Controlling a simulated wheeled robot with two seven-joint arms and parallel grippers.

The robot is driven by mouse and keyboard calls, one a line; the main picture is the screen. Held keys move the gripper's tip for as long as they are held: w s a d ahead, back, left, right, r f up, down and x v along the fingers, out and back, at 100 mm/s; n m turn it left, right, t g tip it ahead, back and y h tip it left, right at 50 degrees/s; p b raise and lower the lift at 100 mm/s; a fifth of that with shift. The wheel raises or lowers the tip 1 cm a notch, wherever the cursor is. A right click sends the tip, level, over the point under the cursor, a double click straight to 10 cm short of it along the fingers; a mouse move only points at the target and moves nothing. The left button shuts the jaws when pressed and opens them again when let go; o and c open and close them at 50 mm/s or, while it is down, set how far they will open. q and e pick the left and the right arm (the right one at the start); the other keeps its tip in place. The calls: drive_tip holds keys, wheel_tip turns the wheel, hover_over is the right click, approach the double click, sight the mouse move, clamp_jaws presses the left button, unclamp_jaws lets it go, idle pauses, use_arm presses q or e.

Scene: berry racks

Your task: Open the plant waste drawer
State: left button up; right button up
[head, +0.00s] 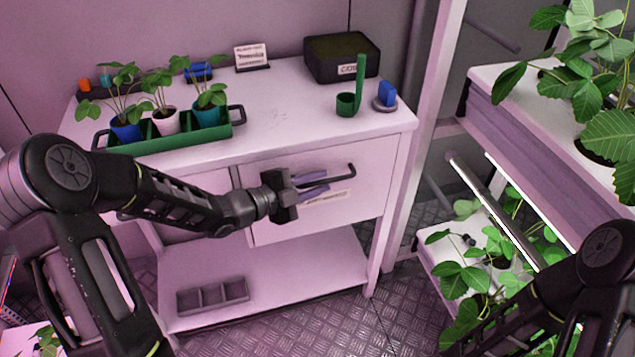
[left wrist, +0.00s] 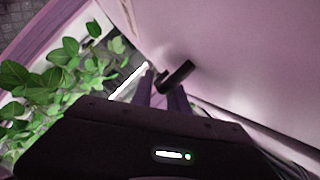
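The drawer (head: 362,200) is the right one under the white worktop. Its front looks flush with the cabinet, and it bears a pale label (head: 328,197), too small to read. A dark bar handle (head: 345,171) stands out from it and also shows in the left wrist view (left wrist: 178,75). My left gripper (head: 325,181) is in front of the drawer, its two fingers apart. The handle crosses at the fingertips in the left wrist view (left wrist: 160,82); I cannot tell whether it touches them. My right arm is at the lower right; its gripper is out of view.
The worktop (head: 275,115) carries a green tray (head: 175,142) of potted plants, a black box (head: 341,57) and a green cup (head: 346,105). A lower shelf (head: 290,275) holds a divided tray (head: 213,296). A plant rack (head: 560,140) stands to the right.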

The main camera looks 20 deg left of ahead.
use_arm(q)
clamp_jaws()
idle(1.5)
